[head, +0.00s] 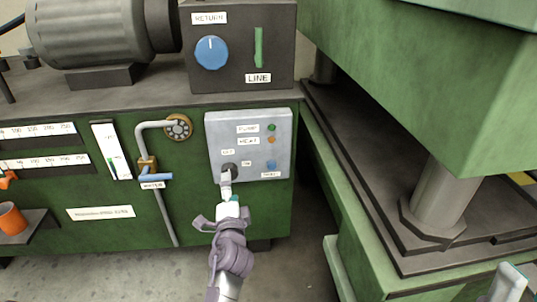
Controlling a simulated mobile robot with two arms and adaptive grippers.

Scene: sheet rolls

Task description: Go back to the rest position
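A grey control panel (213,133) is on the front of the green machine, with labelled lamps or buttons on it. A dark round knob (231,167) is at its lower left. My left gripper (227,182) reaches up from the bottom middle, its pale fingertips in front of the knob's lower edge. I cannot tell whether they touch or grip it, and the gap between the fingers does not show. A pale, teal-edged piece of what seems to be my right gripper (510,284) shows at the bottom right corner, mostly cut off.
A valve pipe with a blue lever (156,177) is left of the panel. An orange cup (12,218) stands on a shelf at the far left. A dark box with a blue dial (211,53) is above. A green press (440,70) fills the right side. Bare floor (110,275) shows below.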

